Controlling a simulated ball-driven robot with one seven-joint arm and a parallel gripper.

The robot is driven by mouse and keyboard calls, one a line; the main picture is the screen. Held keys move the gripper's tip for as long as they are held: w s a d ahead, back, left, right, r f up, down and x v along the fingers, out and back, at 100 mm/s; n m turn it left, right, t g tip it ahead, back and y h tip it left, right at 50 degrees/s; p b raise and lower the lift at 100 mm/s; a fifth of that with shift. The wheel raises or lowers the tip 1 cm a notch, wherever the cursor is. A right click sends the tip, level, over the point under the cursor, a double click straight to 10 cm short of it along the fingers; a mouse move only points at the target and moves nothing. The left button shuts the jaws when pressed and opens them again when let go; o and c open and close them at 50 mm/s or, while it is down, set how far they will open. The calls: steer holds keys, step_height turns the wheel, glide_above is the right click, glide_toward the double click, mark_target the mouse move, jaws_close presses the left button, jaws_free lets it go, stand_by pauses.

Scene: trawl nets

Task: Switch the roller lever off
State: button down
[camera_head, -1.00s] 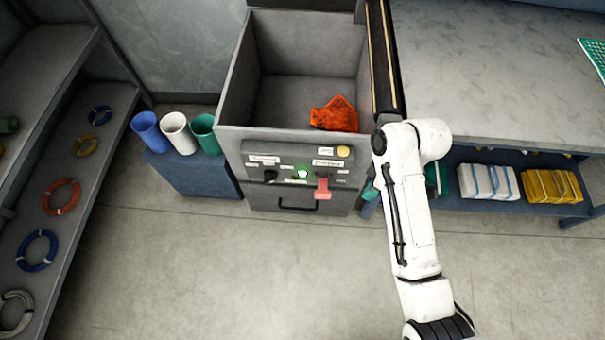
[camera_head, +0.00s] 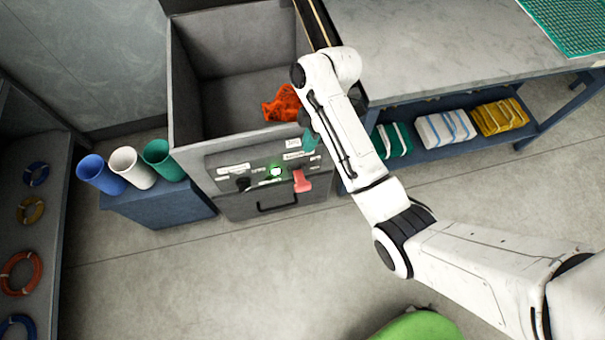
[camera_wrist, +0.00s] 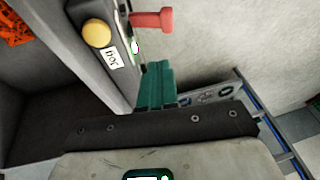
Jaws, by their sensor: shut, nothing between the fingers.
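The grey panel (camera_head: 222,159) on the bin's front carries a red lever (camera_head: 302,181) at the right and a black lever (camera_head: 242,184) at the left. A lit green indicator (camera_head: 276,170) sits between them. The labels are too small to tell which lever is the roller's. My gripper (camera_head: 309,142) has teal fingers, shut and empty, near the panel's upper right corner. In the wrist view the fingers (camera_wrist: 155,72) are apart from the red lever (camera_wrist: 153,20), which sticks out from the panel. A yellow button (camera_wrist: 97,33) with a "Jog" label is beside them.
The open bin (camera_head: 182,95) holds orange netting (camera_head: 282,104). Blue, white and green cups (camera_head: 158,157) stand on a blue box at the left. A workbench (camera_head: 430,50) with a shelf of bundles is at the right. The floor before the panel is clear.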

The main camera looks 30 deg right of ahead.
glide_toward(303, 186)
steer(key=f, duration=0.1)
steer(key=a+f, duration=0.1)
steer(key=f, duration=0.1)
steer(key=w+a+f, duration=0.1)
steer(key=f, duration=0.1)
steer(key=shift+a+f, duration=0.1)
steer(key=shift+s+a+f, duration=0.1)
steer(key=shift+s+f, duration=0.15)
steer(key=shift+f, duration=0.25)
steer(key=shift+s, duration=0.1)
steer(key=shift+s+a+f+t, duration=0.25)
steer(key=shift+s+f+t, duration=0.4)
steer(key=shift+t, duration=0.25)
step_height(303, 186, down, 8)
steer(key=s+n+t+h+b, duration=0.1)
steer(key=s+t+h+b, duration=0.1)
steer(key=t+b, duration=0.4)
steer(key=shift+s+a+t, duration=0.4)
steer(key=shift+s+a, duration=0.05)
steer(key=shift+f, duration=0.2)
